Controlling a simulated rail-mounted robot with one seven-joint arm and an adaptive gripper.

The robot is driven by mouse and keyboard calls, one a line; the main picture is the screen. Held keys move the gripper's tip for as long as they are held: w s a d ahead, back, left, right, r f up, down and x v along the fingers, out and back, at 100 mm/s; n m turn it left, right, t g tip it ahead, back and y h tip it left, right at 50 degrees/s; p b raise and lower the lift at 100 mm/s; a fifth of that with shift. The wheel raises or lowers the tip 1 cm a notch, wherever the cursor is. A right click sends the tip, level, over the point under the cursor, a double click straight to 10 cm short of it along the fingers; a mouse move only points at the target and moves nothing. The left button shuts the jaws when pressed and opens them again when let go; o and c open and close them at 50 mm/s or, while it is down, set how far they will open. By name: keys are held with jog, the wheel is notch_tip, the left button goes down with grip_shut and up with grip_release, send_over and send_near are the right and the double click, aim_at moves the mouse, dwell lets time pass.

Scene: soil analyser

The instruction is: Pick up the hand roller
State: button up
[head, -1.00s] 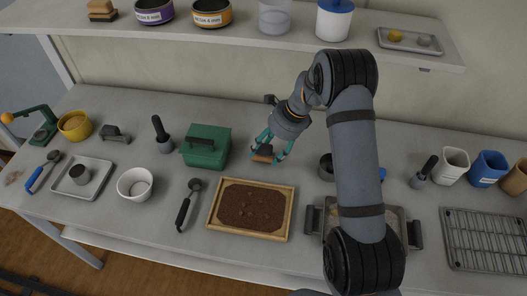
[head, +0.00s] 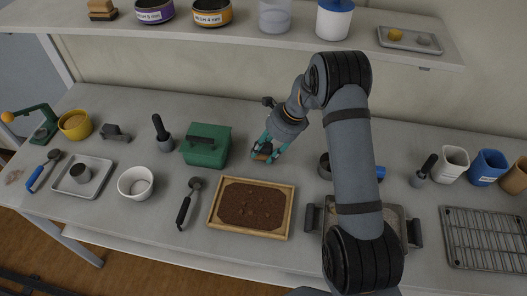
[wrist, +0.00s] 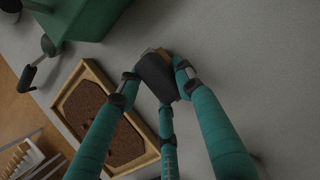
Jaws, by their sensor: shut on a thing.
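What looks like the hand roller (head: 262,150) is a small piece with a dark body and wooden parts. It is behind the soil tray and right of the green box in the head view. In the wrist view the roller (wrist: 157,76) shows as a dark grey face with a wooden edge between the fingertips. My gripper (head: 266,150) is shut on it, with teal fingers on both sides; the gripper also shows in the wrist view (wrist: 158,82). The fingers hide part of it. I cannot tell whether it still touches the table.
A green box (head: 205,151) stands close on the left. A wooden tray of soil (head: 290,210) lies in front. A black-handled tool (head: 184,208) lies left of the tray. The shelf (head: 300,45) overhangs the back.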

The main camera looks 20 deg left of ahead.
grip_shut()
dwell(0.3)
